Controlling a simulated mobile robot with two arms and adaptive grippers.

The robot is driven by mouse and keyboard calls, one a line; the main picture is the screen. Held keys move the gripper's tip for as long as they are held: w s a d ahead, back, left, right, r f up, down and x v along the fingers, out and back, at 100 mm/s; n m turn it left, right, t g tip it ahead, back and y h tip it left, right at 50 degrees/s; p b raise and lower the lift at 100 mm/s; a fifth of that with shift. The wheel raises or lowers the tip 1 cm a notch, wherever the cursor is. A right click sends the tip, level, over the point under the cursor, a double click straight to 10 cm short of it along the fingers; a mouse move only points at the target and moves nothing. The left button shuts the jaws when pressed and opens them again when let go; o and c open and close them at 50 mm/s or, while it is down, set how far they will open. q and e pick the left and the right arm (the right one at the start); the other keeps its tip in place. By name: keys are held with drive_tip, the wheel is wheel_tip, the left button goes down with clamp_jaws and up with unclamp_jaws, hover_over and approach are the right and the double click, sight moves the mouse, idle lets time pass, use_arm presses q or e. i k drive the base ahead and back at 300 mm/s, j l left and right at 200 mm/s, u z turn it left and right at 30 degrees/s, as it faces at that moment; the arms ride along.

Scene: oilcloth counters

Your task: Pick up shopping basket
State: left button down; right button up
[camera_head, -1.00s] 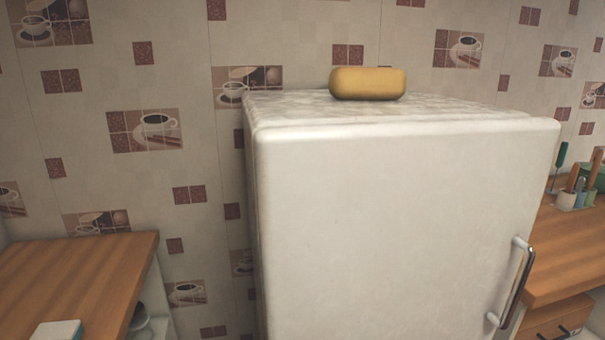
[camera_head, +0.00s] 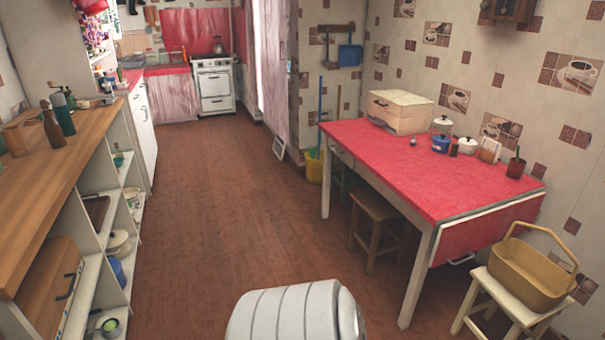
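A yellow shopping basket (camera_head: 530,274) with a raised arched handle stands upright on a white stool (camera_head: 513,311) at the lower right. It is just in front of the near end of the red-topped table. Neither of my grippers shows in the head view. A white, ribbed rounded part at the bottom centre looks like part of my own body.
The red table (camera_head: 420,168) stands along the right wall, with a bread box (camera_head: 400,112) and pots on it. A wooden stool (camera_head: 377,222) is under it. A shelf unit (camera_head: 85,200) lines the left. The brown floor (camera_head: 220,210) between is clear.

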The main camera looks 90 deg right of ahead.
sight(541, 285)
drive_tip(key=z, duration=4.4)
drive_tip(key=i+j, duration=0.1)
drive_tip(key=i, duration=1)
drive_tip(key=i+j+z, duration=0.1)
drive_tip(key=i, duration=1)
